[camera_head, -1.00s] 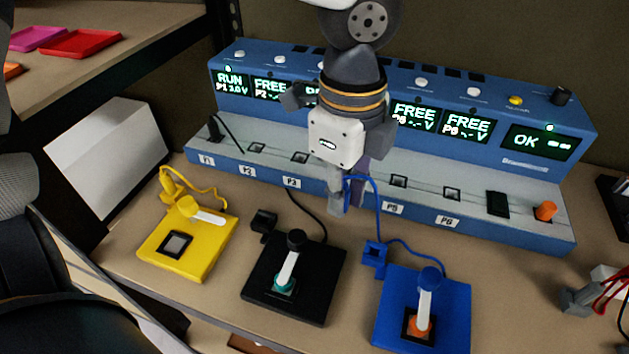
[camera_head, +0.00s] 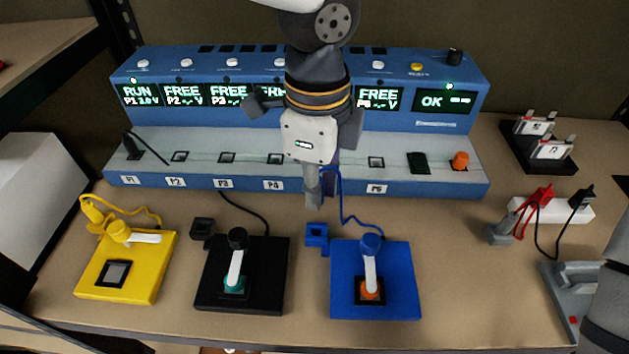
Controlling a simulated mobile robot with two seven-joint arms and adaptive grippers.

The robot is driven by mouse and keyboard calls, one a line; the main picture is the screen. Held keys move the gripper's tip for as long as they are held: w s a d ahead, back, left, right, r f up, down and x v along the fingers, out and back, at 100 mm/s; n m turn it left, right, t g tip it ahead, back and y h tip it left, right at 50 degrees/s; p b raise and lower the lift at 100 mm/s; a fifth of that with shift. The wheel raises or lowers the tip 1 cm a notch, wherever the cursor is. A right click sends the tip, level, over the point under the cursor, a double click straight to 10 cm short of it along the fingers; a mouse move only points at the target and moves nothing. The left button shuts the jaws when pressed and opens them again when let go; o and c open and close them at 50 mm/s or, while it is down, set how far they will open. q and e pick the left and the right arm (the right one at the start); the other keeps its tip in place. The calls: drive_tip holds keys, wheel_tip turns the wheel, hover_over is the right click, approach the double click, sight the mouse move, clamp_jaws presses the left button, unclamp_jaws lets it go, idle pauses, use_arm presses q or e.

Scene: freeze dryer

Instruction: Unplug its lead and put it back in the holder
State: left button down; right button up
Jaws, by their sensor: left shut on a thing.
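My left gripper (camera_head: 313,195) comes down from the top centre, in front of the blue station (camera_head: 140,168). It is shut at the end of the blue lead (camera_head: 343,205); the plug itself is mostly hidden by the fingers. The lead runs down to the blue pad (camera_head: 400,300), which carries a white lever with a blue knob. The small blue holder (camera_head: 317,236) at the pad's upper left looks empty. The fingertips are above this holder in the picture. The P5 label and socket are hidden behind the gripper. My right gripper is not in view.
A black plug (camera_head: 132,150) stands in P1, whose screen reads RUN. A black pad (camera_head: 270,295) with its holder (camera_head: 203,228) and a yellow pad (camera_head: 150,275) lie left of the blue one. A white strip (camera_head: 555,210) with red and black plugs lies right.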

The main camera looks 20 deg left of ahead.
use_arm(q)
drive_tip(key=shift+f, duration=2.75)
drive_tip(key=shift+f, duration=1.2)
drive_tip(key=c, duration=1.5)
unclamp_jaws()
drive_tip(key=shift+r, duration=0.1)
